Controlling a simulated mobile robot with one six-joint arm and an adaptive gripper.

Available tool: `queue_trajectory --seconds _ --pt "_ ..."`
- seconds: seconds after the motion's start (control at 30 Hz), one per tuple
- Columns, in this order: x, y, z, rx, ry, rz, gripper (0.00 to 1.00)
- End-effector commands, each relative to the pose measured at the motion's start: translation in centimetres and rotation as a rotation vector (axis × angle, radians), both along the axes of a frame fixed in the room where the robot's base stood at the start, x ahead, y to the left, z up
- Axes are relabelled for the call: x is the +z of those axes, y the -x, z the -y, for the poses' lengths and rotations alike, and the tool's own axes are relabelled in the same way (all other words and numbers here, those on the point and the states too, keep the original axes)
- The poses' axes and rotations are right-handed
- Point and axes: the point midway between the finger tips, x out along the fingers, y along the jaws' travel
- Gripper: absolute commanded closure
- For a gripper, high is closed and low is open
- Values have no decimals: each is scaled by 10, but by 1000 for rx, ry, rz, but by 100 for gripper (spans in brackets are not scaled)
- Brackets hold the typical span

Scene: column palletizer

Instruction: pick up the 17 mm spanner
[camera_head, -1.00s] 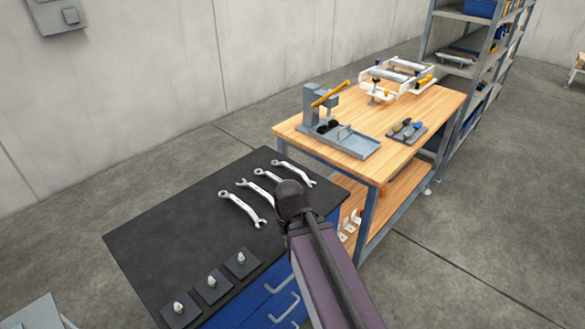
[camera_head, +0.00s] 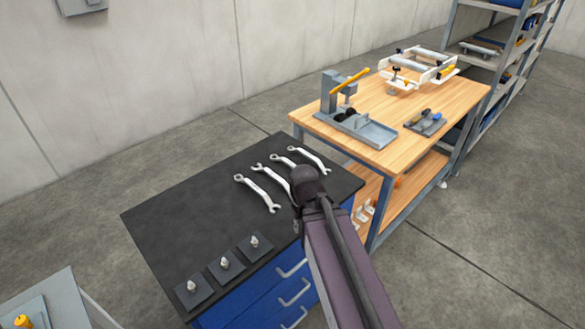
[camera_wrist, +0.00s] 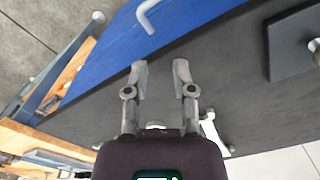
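Several silver spanners lie in a row on the black top (camera_head: 180,200) of a blue drawer cabinet in the head view. The nearest spanner (camera_head: 257,193) lies left of my arm. A second spanner (camera_head: 272,178) is partly hidden by my arm's dark end, and others lie farther back (camera_head: 288,166) (camera_head: 308,158). I cannot read sizes, so I cannot tell which is the 17 mm one. In the wrist view my gripper (camera_wrist: 160,76) is open, with nothing between its fingertips, over the cabinet top. A spanner (camera_wrist: 211,131) shows beside the right finger, partly hidden by my gripper's body.
Dark plates with small pegs (camera_head: 226,263) stand at the cabinet's near end. The cabinet's blue drawer front (camera_head: 262,300) has protruding handles. A wooden workbench (camera_head: 440,100) with a grey press (camera_head: 345,115) stands behind to the right. Bare black top lies left of the spanners.

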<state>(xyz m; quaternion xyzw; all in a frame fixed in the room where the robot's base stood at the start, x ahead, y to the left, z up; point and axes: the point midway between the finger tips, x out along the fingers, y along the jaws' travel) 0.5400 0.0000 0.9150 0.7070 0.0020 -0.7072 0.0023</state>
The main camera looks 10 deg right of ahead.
Motion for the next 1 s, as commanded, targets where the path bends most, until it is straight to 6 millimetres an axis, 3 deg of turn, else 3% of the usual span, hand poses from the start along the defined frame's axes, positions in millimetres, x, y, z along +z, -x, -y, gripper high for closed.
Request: queue_trajectory --seconds 0.17,0.27,0.6,0.8,1.0 --pt "15 -28 2 38 0 0 34" --pt "29 -54 3 81 0 0 34" --pt "91 -180 18 307 0 0 34" --pt "120 -245 29 433 0 0 34" --pt "133 -276 34 505 0 0 34"
